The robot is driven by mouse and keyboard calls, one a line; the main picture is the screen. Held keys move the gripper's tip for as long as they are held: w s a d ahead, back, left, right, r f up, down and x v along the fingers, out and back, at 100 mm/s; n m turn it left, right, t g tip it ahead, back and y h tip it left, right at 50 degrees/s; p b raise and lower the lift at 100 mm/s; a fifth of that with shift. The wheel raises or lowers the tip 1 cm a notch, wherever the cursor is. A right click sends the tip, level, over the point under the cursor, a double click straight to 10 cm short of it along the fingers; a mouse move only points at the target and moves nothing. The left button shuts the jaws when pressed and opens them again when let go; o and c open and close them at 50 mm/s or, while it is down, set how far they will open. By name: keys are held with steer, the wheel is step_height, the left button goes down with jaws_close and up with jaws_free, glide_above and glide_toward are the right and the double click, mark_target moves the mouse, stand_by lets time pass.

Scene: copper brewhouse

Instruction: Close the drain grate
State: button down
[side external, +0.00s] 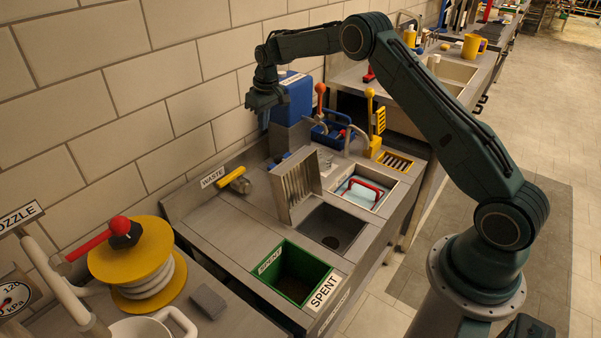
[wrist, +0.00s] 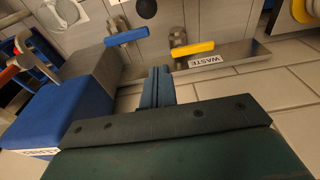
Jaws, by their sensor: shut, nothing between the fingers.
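The drain grate (side external: 297,182) is a slotted metal panel in the side external view. It stands raised and slightly tilted at the wall-side edge of a square drain basin (side external: 345,220), whose opening is uncovered. My gripper (side external: 265,107) is up near the tiled wall, behind and well above the grate, beside the blue container. It touches neither. In the wrist view my gripper (wrist: 157,88) shows its fingers together with nothing between them. I cannot make out the grate in the wrist view.
A yellow-handled valve (side external: 236,180) lies near the WASTE label. A green SPENT bin (side external: 290,273) is in front; a tray with a red handle (side external: 362,190) is right.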

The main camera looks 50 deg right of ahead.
steer(key=shift+w+f, duration=0.1)
steer(key=shift+f, duration=0.2)
step_height(320, 180, down, 10)
steer(key=w, duration=0.2)
steer(key=shift+s+r, duration=0.25)
steer(key=shift+s, duration=0.85)
steer(key=shift+s+r, duration=0.2)
steer(key=shift+s, duration=0.9)
steer(key=shift+s+r, duration=0.15)
steer(key=shift+s, duration=0.05)
